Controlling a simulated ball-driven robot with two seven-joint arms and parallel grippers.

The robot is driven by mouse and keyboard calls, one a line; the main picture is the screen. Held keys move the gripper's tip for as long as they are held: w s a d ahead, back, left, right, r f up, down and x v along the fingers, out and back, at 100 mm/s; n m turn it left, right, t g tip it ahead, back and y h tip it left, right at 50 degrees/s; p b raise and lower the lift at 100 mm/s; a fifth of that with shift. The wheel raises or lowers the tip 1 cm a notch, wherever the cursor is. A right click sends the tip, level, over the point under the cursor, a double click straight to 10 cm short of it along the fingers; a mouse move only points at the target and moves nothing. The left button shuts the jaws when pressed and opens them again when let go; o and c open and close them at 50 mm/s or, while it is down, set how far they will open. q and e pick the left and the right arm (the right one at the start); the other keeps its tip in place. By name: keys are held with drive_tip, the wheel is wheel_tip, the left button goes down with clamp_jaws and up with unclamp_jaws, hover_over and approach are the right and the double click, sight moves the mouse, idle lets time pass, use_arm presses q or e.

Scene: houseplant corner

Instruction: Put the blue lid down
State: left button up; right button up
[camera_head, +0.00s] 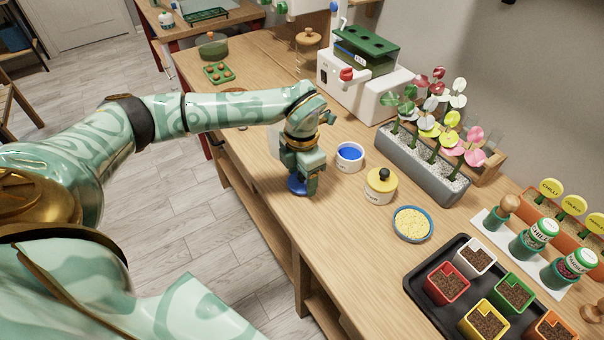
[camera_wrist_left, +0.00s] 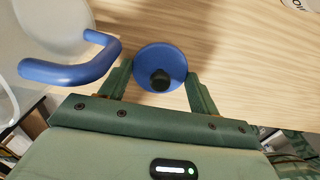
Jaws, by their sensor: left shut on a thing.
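The blue lid (camera_wrist_left: 173,60) is a round disc with a black knob (camera_wrist_left: 160,80). It sits between the fingers of my left gripper (camera_wrist_left: 158,86), which is shut on it. In the head view the lid (camera_head: 296,186) shows under my left gripper (camera_head: 303,182), low over the wooden table near its front edge. I cannot tell whether the lid touches the tabletop. A white pot with a blue inside (camera_head: 350,156) stands just right of the gripper. My right gripper is not in view.
A white vessel with a blue handle (camera_wrist_left: 70,72) stands close left of the gripper in the wrist view. A yellow-lidded jar (camera_head: 380,187), a dish of yellow grains (camera_head: 412,223) and a planter (camera_head: 420,165) stand to the right. Bare tabletop (camera_head: 335,215) lies in front of the jar.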

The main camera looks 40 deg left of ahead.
use_arm(q)
drive_tip(key=o, duration=0.9)
drive_tip(key=shift+f, duration=0.15)
drive_tip(key=shift+o, duration=0.2)
wheel_tip(320, 180, up, 12)
drive_tip(key=p, duration=0.3)
drive_tip(key=shift+r, duration=0.2)
